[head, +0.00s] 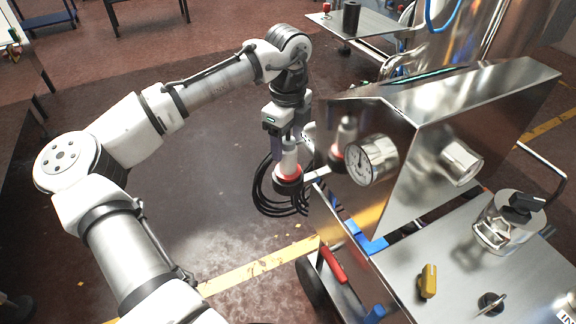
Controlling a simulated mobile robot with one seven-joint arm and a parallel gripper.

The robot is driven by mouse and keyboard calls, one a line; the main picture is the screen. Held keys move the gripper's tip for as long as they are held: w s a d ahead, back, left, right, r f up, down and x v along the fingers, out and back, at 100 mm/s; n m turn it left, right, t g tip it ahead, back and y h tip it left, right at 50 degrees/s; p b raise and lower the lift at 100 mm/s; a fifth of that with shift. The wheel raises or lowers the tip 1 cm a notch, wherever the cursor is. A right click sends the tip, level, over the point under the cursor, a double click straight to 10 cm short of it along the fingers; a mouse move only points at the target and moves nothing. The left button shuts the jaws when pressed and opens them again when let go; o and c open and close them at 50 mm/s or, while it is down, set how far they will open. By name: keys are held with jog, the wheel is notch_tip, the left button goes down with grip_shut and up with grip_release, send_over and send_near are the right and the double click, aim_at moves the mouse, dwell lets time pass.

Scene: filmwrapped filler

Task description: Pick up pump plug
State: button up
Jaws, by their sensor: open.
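The pump plug (287,168) has a white upper body, a red ring and a dark lower end. It sits upright beside the left side of the steel machine, above a coiled black cable (262,190). My gripper (287,143) points straight down over the plug, with its dark fingers open at the plug's white upper part. I cannot tell whether the fingers touch it. The fingers and wrist hide the plug's top. What supports the plug underneath is not clear.
The steel machine (480,120) stands close on the right, with a pressure gauge (372,160) protruding near my gripper. Its shiny panel mirrors the plug. A red handle (333,264) and yellow knob (428,281) sit lower. The floor (215,190) to the left is clear.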

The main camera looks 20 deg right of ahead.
aim_at(287, 157)
notch_tip(287, 157, down, 5)
jog(key=shift+s+a, duration=0.1)
jog(key=shift+s, duration=0.05)
jog(key=c, duration=1.3)
jog(key=shift+r, duration=0.1)
jog(key=shift+c, duration=0.2)
